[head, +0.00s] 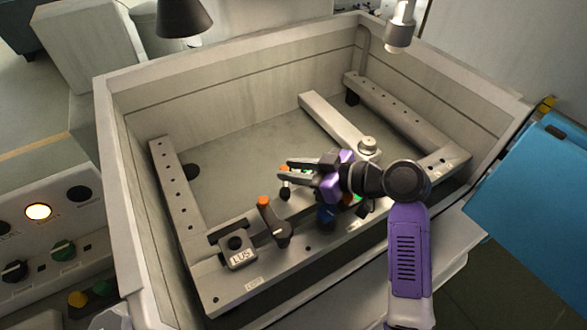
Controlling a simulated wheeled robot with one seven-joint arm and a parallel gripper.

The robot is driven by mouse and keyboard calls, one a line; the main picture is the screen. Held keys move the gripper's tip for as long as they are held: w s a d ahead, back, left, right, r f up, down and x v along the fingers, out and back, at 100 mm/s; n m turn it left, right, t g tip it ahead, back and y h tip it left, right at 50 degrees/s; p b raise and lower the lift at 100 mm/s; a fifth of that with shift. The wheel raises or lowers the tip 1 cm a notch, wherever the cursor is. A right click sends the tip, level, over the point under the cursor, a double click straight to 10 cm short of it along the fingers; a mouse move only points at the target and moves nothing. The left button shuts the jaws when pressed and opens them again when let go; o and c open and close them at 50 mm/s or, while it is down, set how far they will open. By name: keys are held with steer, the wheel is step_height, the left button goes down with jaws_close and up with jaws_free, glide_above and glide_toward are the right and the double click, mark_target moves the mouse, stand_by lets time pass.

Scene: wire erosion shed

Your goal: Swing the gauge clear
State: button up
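My gripper (284,170) reaches in from the right over the front rail of the tank, its two dark fingers pointing left with a gap between them. Small orange and green bits show at and between the fingers; I cannot tell whether they touch. A small dark-tipped part (285,193) stands just below the fingertips. A blue part (326,215) sits under my gripper, mostly hidden by it. No gauge can be told for sure; it may be among these partly hidden parts. A dark lever with an orange tip (264,203) stands on the front rail, left of and below my gripper.
The pale tank wall (120,180) encloses the work area.

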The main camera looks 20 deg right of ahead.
steer(key=b+v, duration=0.1)
steer(key=v, duration=0.6)
steer(key=shift+s+d, duration=0.3)
steer(key=shift+c, duration=0.2)
